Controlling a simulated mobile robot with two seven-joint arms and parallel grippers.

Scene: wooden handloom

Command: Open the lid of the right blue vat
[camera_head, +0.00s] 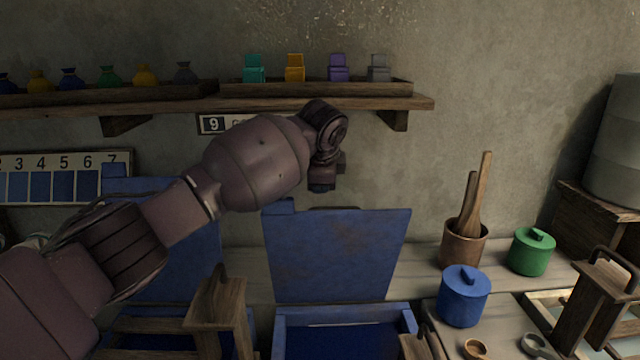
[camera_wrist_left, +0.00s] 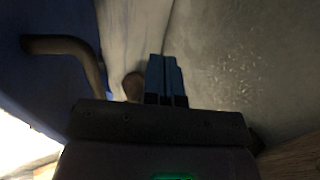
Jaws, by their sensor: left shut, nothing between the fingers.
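The right blue vat (camera_head: 412,318) stands at the bottom centre of the head view, its dark blue inside showing. Its lid (camera_head: 335,255) stands raised, nearly upright, at the vat's back edge. My left gripper (camera_head: 321,187) is above the lid's top edge, near the wall, apart from the lid in this view. In the left wrist view its two blue fingers (camera_wrist_left: 166,78) are together with nothing between them. A dark blue surface (camera_wrist_left: 35,80) with a curved brown bar (camera_wrist_left: 65,45) is at the left there, probably the lid and its handle. My right gripper is not in view.
Another raised blue lid (camera_head: 190,255) is partly behind my left arm. A shelf (camera_head: 420,103) with small pouches and blocks runs above. A blue pot (camera_head: 463,298), a green pot (camera_head: 531,252) and a wooden tool holder (camera_head: 463,245) stand on the right bench.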

